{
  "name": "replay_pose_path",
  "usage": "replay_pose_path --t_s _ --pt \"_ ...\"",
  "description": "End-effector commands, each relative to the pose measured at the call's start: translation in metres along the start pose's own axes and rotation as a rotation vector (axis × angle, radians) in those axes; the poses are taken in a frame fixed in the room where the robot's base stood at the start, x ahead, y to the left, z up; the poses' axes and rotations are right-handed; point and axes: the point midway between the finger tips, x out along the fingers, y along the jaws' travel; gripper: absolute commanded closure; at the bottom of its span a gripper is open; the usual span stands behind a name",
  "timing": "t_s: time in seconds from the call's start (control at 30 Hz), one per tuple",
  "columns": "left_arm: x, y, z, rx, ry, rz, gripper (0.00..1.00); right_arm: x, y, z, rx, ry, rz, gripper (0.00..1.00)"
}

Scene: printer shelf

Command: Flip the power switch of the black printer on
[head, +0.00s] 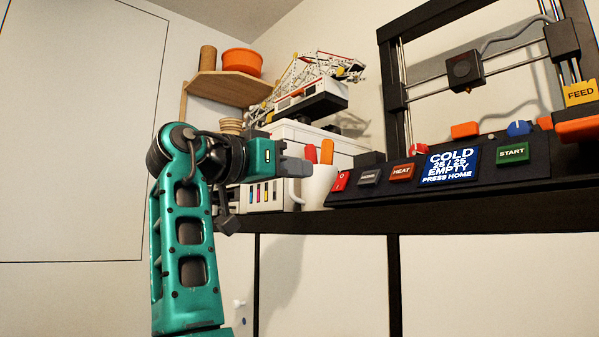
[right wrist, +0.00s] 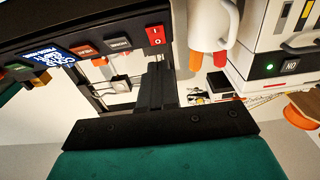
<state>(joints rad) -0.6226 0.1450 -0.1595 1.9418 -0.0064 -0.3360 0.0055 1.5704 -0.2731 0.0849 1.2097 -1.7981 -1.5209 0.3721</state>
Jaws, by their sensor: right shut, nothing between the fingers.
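The black printer (head: 389,105) stands on the right of the shelf, with a sloped control panel along its front. Its red power switch (head: 341,181), with white marks, is at the panel's left end; it also shows in the right wrist view (right wrist: 155,36). I cannot tell which side is pressed. The panel's blue display (head: 451,165) is lit and reads COLD, EMPTY, PRESS HOME. My right gripper (head: 308,168) is shut and empty, left of the switch and in front of the mug. In the right wrist view its fingers (right wrist: 157,85) point toward the switch, apart from it. My left gripper is out of view.
A white machine (head: 284,132) is behind my right arm. HOME (head: 368,177), HEAT (head: 401,172) and START (head: 512,153) buttons line the panel. The black shelf edge (head: 420,216) runs below.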

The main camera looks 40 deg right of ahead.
Motion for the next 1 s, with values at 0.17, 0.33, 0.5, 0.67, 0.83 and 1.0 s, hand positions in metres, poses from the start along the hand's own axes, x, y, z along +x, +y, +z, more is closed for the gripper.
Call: replay_pose_path --t_s 0.17,0.33,0.5,0.67,0.83,1.0 --pt "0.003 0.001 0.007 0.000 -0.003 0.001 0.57 -0.042 -0.002 0.011 -0.003 0.001 -0.004 1.00" --pt "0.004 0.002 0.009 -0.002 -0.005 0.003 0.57 -0.068 -0.002 0.016 -0.004 0.001 -0.003 1.00" --pt "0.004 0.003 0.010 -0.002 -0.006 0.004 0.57 -0.079 -0.001 0.018 -0.002 -0.001 -0.001 1.00" --pt "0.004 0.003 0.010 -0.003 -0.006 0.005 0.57 -0.080 -0.001 0.018 -0.002 -0.001 -0.001 1.00" --pt "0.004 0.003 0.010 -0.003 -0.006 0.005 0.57 -0.080 -0.001 0.018 -0.002 -0.001 -0.001 1.00" --pt "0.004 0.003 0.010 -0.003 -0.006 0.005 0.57 -0.080 -0.001 0.018 -0.002 -0.001 -0.001 1.00"
